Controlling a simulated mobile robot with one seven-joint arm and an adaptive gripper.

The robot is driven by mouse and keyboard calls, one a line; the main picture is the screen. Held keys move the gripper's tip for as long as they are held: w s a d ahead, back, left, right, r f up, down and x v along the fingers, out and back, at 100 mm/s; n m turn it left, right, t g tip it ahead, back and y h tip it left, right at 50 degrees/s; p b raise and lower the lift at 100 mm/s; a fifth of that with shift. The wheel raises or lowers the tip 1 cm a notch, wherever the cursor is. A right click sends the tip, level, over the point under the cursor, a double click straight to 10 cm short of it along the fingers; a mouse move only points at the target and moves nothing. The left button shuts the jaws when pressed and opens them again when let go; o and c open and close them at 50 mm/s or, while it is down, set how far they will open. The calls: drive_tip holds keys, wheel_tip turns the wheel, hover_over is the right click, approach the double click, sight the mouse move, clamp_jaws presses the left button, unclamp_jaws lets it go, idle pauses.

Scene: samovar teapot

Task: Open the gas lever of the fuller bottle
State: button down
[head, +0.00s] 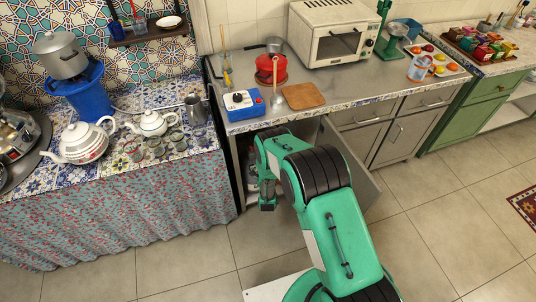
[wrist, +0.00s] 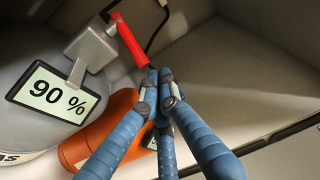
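In the wrist view, a grey gas bottle (wrist: 35,50) fills the left side. A tilted display reading 90 % (wrist: 55,93) is fixed to its grey valve block (wrist: 90,48). A red lever (wrist: 130,42) slants down and right from the valve top. My gripper (wrist: 158,82) has blue fingers, with their tips drawn together at the lever's lower end. The tips look touching or very close to the lever; I cannot tell contact for certain. No lever shows between the tips. In the head view, my arm reaches into the cabinet and the fingers are hidden.
An orange cylindrical thing (wrist: 112,122) lies below the display, partly behind the fingers. A dark hose (wrist: 160,25) runs behind the lever. Beige cabinet walls close in at right. In the head view, an open cabinet door (head: 350,165) stands right of my arm, under the counter (head: 345,85).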

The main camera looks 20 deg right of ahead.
drive_tip(key=shift+s+a+r+m+g+h, duration=0.1)
drive_tip(key=shift+s+a+m+g+h, duration=0.15)
drive_tip(key=shift+a+m+g+h, duration=0.6)
drive_tip(key=shift+s+a+f+m+g+h, duration=0.1)
drive_tip(key=shift+s+a+m+g+h, duration=0.3)
drive_tip(key=shift+h, duration=0.9)
drive_tip(key=shift+s+a+r+m+g+h, duration=0.1)
drive_tip(key=shift+a+m+g+h, duration=0.35)
drive_tip(key=shift+a+m+h, duration=0.5)
drive_tip(key=shift+s+a, duration=0.15)
drive_tip(key=shift+a, duration=0.9)
drive_tip(key=shift+s+a, duration=0.1)
drive_tip(key=w+a+v, duration=0.1)
drive_tip(key=v, duration=0.8)
drive_tip(key=shift+a, duration=0.55)
